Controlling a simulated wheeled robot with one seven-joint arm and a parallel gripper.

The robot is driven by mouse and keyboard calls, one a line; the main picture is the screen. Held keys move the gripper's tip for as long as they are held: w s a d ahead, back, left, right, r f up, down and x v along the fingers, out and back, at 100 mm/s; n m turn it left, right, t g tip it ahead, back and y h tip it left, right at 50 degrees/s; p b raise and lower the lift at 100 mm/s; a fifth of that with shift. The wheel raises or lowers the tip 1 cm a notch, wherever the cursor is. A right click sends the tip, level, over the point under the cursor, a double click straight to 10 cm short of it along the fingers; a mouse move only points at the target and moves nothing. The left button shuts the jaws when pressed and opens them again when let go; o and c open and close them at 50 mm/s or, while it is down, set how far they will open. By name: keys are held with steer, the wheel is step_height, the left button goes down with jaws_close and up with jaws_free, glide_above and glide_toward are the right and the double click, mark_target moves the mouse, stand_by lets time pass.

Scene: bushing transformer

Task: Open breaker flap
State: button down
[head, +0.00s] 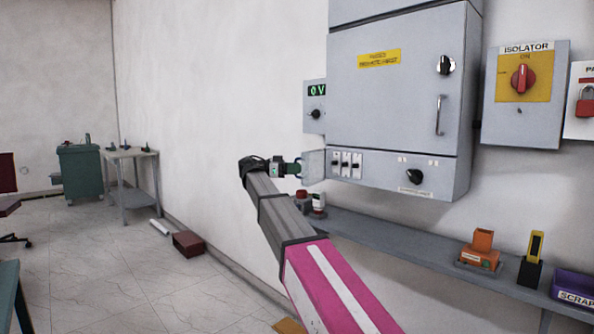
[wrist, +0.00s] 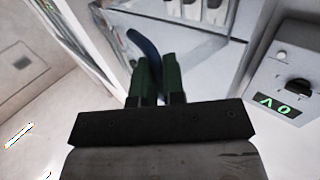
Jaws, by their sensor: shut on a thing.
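The breaker flap (head: 314,164) is a pale, see-through panel on the left side of the breaker recess in the grey cabinet (head: 395,95). In the head view it stands swung out to the left, and the row of breakers (head: 346,164) shows uncovered. My gripper (head: 297,168) is at the flap's outer left edge. In the wrist view my gripper's green fingers (wrist: 157,60) are shut on the blue curved flap handle (wrist: 143,46). Part of the handle is hidden behind the fingers. The breakers (wrist: 190,8) show at the top of the wrist view.
A small box with a 0 V display (head: 316,91) sits just above the flap; it also shows in the wrist view (wrist: 285,90). A grey shelf (head: 400,247) runs below the cabinet, with a red-topped item (head: 301,196) under my gripper. The isolator box (head: 525,90) is at right.

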steer(key=shift+w+d, duration=0.1)
steer(key=c, duration=1.2)
jaws_free()
steer(key=shift+c, duration=0.2)
steer(key=a, duration=0.7)
steer(key=shift+w+a, duration=0.15)
steer(key=shift+a, duration=0.05)
